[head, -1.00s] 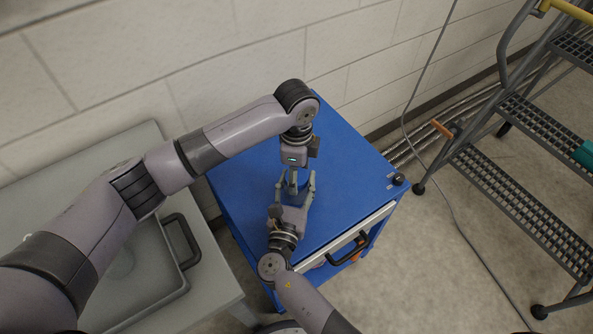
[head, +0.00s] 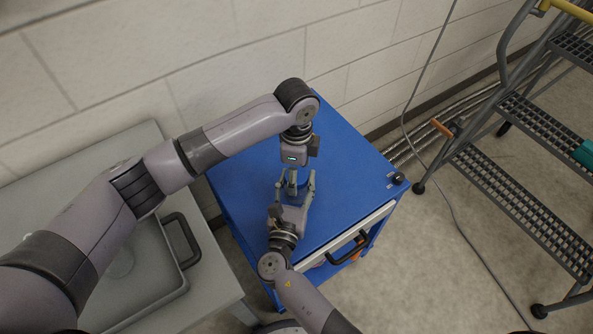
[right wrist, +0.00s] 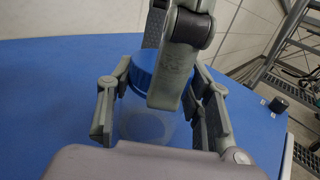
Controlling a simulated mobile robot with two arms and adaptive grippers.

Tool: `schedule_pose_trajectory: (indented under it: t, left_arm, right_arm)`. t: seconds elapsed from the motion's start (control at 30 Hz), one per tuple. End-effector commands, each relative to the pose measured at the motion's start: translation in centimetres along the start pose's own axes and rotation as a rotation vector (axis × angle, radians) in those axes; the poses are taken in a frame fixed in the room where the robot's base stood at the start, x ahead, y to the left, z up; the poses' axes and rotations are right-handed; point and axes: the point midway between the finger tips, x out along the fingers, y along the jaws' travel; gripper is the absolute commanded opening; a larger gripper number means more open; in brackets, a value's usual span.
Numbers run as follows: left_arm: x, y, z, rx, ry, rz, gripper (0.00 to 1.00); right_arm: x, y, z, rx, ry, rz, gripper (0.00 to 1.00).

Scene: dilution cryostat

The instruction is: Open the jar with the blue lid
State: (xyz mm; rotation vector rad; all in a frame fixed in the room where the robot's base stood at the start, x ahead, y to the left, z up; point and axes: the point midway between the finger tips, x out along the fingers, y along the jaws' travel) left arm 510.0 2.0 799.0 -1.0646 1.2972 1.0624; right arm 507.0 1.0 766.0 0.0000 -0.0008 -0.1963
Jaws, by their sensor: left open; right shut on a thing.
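The jar has a clear body (right wrist: 145,124) and a blue lid (right wrist: 143,68). It stands upright on the blue cabinet top, and in the head view the grippers mostly hide it. My right gripper (head: 296,183) reaches in from the front. In the right wrist view its fingers (right wrist: 158,118) are shut on the jar's body from both sides. My left gripper (head: 291,181) points down from above at the lid. One of its fingers (right wrist: 172,75) crosses in front of the lid in the right wrist view. It is open, and I cannot tell whether it touches the lid.
The blue cabinet (head: 345,165) has a black knob (head: 398,179) at its right corner and a black front handle (head: 348,247). A grey table with a tray (head: 150,290) stands at the left. A step ladder (head: 520,150) is at the right. A block wall lies behind.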

Motion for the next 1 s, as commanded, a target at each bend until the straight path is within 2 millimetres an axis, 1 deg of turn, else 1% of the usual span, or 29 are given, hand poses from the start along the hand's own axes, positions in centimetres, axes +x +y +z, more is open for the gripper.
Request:
schedule_pose_trajectory:
  t: [0.27, 0.37, 0.6, 0.7, 0.87, 0.9, 1.0]
  left_arm:
    - [-0.2, 0.0, 0.0, 0.000, 0.000, 0.000, 0.65]
    - [-1.0, -0.1, 0.0, 0.001, 0.001, -0.003, 0.65]
    - [-4.1, -0.1, 0.0, 0.000, 0.001, -0.002, 0.65]
    - [-4.5, 0.0, 0.0, 0.000, -0.001, 0.000, 0.65]
    - [-4.5, 0.0, 0.0, 0.000, 0.000, 0.000, 0.65]
    - [-4.5, 0.0, 0.0, 0.000, 0.000, 0.000, 0.65]
    - [-4.5, 0.0, 0.0, 0.000, 0.000, 0.000, 0.65]
  right_arm:
    - [-0.1, 0.0, -0.2, -0.001, 0.004, 0.001, 0.00]
    - [-0.1, 0.0, -0.2, -0.001, 0.005, 0.001, 0.00]
    - [-0.1, 0.0, -0.2, -0.001, 0.005, 0.001, 0.00]
    - [-0.1, 0.0, -0.2, -0.001, 0.005, 0.001, 0.00]
    - [-0.1, 0.0, -0.2, -0.001, 0.005, 0.001, 0.00]
    - [-0.1, 0.0, -0.2, -0.001, 0.005, 0.001, 0.49]
    - [-0.1, 0.0, -0.2, -0.001, 0.004, 0.001, 0.56]
